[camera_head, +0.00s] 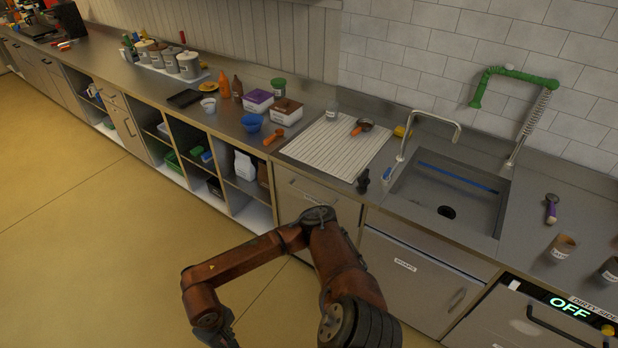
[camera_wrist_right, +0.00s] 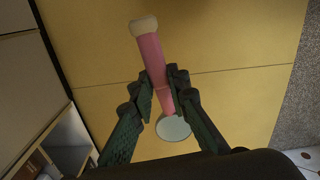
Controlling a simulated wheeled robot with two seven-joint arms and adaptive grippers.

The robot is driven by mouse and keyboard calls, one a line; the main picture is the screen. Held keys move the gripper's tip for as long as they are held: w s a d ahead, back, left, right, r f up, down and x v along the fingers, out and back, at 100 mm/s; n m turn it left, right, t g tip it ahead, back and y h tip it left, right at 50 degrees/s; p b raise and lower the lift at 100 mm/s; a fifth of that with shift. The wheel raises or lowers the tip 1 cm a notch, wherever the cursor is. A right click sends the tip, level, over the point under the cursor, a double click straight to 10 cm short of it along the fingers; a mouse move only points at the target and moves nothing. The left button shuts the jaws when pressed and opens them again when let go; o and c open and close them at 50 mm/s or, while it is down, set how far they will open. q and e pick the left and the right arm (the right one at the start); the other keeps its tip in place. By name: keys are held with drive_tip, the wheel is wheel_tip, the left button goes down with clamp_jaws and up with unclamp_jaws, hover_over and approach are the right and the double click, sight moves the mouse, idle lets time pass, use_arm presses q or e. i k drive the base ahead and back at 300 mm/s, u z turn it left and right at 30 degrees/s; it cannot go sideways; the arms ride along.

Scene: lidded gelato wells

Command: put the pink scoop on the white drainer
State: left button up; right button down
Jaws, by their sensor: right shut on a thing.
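The pink scoop (camera_wrist_right: 151,58) shows in the right wrist view, with a pink handle, a cream end cap and a round grey head. My right gripper (camera_wrist_right: 160,90) is shut on its handle, with one dark finger on each side. The scoop is above the yellow floor, beside a cabinet front. The white drainer (camera_head: 320,152) is a ribbed board flat on the counter, left of the sink, in the head view. The pink scoop cannot be made out in the head view. My left gripper is not in view.
An orange-and-dark utensil (camera_head: 362,126) lies on the drainer's back right part; the front left is bare. A clear bottle (camera_head: 332,110) stands at its back edge. An orange scoop (camera_head: 274,136) lies to its left. The sink faucet (camera_head: 432,114) rises to its right.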

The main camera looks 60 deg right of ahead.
sight(324, 145)
drive_tip(key=z, duration=0.45)
drive_tip(key=i, duration=1.05)
drive_tip(key=z, duration=0.9)
